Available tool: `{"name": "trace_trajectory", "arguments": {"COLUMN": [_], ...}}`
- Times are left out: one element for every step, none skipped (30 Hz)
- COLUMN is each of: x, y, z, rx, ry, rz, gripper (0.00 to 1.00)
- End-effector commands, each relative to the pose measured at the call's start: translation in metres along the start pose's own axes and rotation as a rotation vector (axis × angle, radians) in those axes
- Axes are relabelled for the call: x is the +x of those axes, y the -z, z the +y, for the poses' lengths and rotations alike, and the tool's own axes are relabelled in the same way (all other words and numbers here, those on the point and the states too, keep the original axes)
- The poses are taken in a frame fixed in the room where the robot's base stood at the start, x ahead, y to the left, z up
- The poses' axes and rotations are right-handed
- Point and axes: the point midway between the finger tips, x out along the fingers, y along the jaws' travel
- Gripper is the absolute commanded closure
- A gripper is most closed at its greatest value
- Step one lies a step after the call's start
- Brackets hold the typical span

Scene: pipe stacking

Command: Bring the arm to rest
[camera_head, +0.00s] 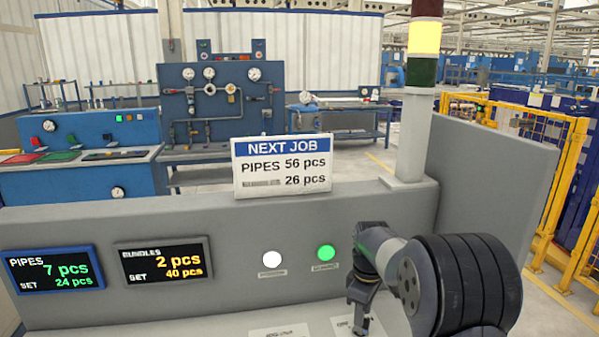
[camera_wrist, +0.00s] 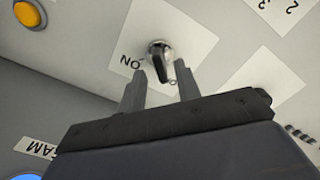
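My gripper (camera_head: 360,322) is low at the right of the grey console (camera_head: 200,235) in the head view, with my dark arm behind it. In the wrist view my gripper (camera_wrist: 161,72) has its two fingers apart, with nothing held between them. A rotary switch (camera_wrist: 158,48) with a silver base and black handle is just beyond the fingertips, roughly centred between them. It sits on a white label on which "ON" can be read, upside down. I cannot tell whether a finger touches the handle.
A "NEXT JOB" sign (camera_head: 283,165) stands on the console top. A signal tower (camera_head: 420,90), lit yellow, rises at the right. Two counter displays (camera_head: 52,269) (camera_head: 163,263), a white lamp (camera_head: 272,259) and a green lamp (camera_head: 326,252) are on the front. A yellow button (camera_wrist: 28,14) shows in the wrist view.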

Motion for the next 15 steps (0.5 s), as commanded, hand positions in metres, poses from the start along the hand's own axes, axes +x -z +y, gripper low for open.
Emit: {"name": "trace_trajectory", "arguments": {"x": [-0.01,-0.016,-0.025,-0.031,-0.037,-0.045,-0.051,-0.057,-0.065,-0.071,-0.077,-0.085,-0.079,-0.07,-0.061], "y": [0.001,0.001,0.001,0.001,0.001,0.001,0.001,0.001,0.001,0.001,0.001,0.001,0.0,0.0,0.0], "z": [0.001,0.001,0.001,0.001,0.001,0.001,0.001,0.001,0.001,0.001,0.001,0.0,0.0,-0.001,-0.001], "rx": [0.0,0.0,0.0,0.0,0.0,-0.001,-0.001,-0.001,-0.001,-0.001,-0.001,-0.001,-0.001,-0.001,-0.001], "ry": [-0.004,-0.004,-0.005,-0.005,-0.004,-0.005,-0.004,-0.005,-0.005,-0.005,-0.005,-0.004,0.001,0.005,0.005], "rz": [0.003,0.003,0.003,0.003,0.003,0.003,0.003,0.004,0.004,0.003,0.003,0.003,0.0,-0.003,-0.003], "gripper": [0.68,0.68,0.68,0.68,0.68,0.68,0.68,0.68,0.68,0.68,0.68,0.68,0.68,0.68,0.68]}}
